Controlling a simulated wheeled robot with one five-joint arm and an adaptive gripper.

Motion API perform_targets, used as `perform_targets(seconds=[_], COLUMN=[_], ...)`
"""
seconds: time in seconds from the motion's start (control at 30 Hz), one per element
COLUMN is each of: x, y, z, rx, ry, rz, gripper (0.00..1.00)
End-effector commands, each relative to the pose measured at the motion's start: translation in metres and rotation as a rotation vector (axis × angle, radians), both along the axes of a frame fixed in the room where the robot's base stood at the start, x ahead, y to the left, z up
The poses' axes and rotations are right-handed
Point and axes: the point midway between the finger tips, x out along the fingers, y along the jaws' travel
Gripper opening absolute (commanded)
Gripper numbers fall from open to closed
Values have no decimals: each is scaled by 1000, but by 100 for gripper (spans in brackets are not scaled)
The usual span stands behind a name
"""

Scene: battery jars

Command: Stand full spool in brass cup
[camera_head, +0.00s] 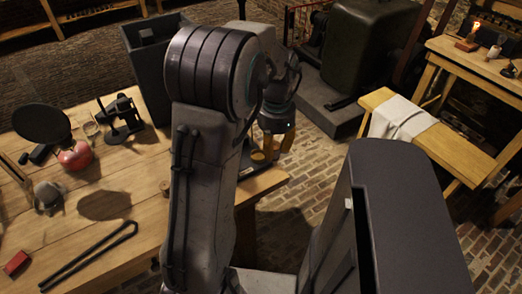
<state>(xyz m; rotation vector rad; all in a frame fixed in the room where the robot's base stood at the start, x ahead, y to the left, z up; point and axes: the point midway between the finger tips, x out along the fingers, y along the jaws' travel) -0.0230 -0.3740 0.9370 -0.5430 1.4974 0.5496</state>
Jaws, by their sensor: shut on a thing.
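My gripper (272,150) hangs below my wrist at the table's front right corner, partly behind my arm. It is shut on a small amber-coloured thing, low in the view and mostly covered by the fingers. I cannot tell for certain whether this is the full spool. A dark flat piece (250,163) shows at the table corner beside the gripper, partly hidden by my arm. I cannot pick out the brass cup; my arm hides part of the table.
The wooden table (150,185) holds a tall dark box (153,65), a black stand (122,122), a red round thing (76,157), a grey round thing (47,196) and dark tongs (92,257). A bench with a white cloth (402,119) stands right. Brick floor lies between.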

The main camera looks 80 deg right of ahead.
Motion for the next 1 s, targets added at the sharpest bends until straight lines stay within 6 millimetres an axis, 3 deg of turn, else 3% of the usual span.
perform_targets(seconds=[0.3, 0.5, 1.0], x=[34, 47, 55], y=[-49, -70, -81], z=[-31, -47, -67], rx=[6, 2, 5], ry=[-1, 1, 0], rz=[3, 2, 0], gripper=[8, 8, 8])
